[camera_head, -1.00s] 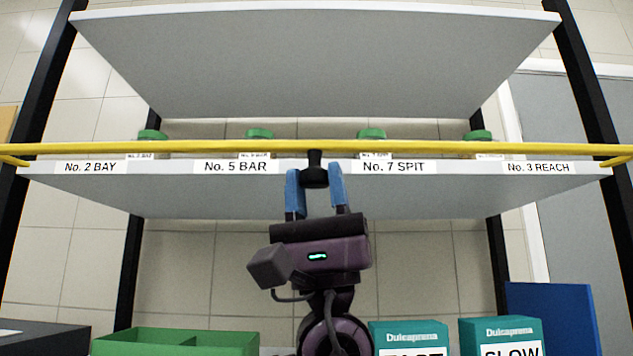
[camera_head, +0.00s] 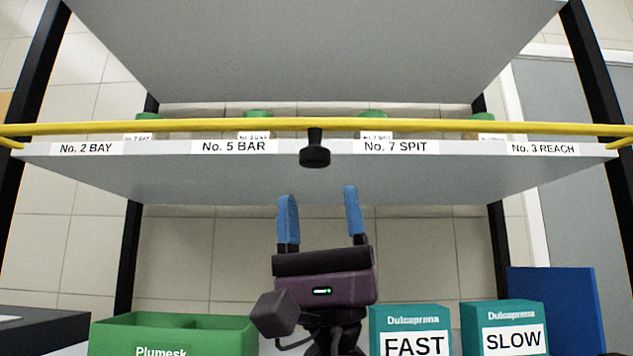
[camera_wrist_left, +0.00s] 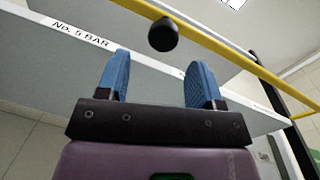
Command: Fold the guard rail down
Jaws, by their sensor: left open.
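The yellow guard rail (camera_head: 200,127) runs across the front of the labelled shelf (camera_head: 150,172), a little above its front edge. A black knob (camera_head: 315,155) hangs from the rail's middle. My left gripper (camera_head: 317,208) is open and empty below the knob, its blue fingers pointing up and apart from it. In the left wrist view the knob (camera_wrist_left: 163,35) shows beyond and above the spread fingers (camera_wrist_left: 158,80), and the rail (camera_wrist_left: 215,45) crosses behind it. My right gripper is not in view.
Several green-lidded jars (camera_head: 373,122) stand on the shelf behind the rail. Below are a green bin (camera_head: 175,330), teal FAST (camera_head: 410,325) and SLOW (camera_head: 503,320) boxes and a blue panel (camera_head: 560,305). Black posts (camera_head: 590,90) flank the shelf.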

